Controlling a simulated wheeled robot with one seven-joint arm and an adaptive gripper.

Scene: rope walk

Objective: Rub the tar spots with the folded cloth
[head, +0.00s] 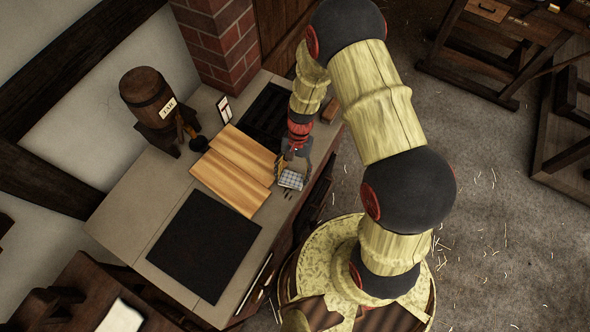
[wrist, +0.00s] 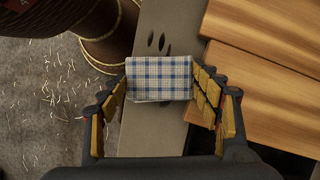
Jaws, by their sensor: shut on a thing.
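The folded cloth (head: 291,180), blue and white checked, is between the fingers of my gripper (head: 293,163) over the front strip of the counter. In the wrist view my gripper (wrist: 158,90) is shut on the cloth (wrist: 159,76), with a yellow-padded finger at each side. Several dark oval tar spots (wrist: 161,41) show on the grey counter just beyond the cloth's far edge. Whether more spots lie under the cloth is hidden. I cannot tell whether the cloth touches the counter.
Wooden boards (head: 236,165) lie close beside the cloth. A black mat (head: 204,244) covers part of the counter (head: 135,222). A tar barrel (head: 148,97) on a stand, a small sign (head: 224,108) and a dark grated tray (head: 266,112) stand further back. A brick pillar (head: 222,45) rises behind.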

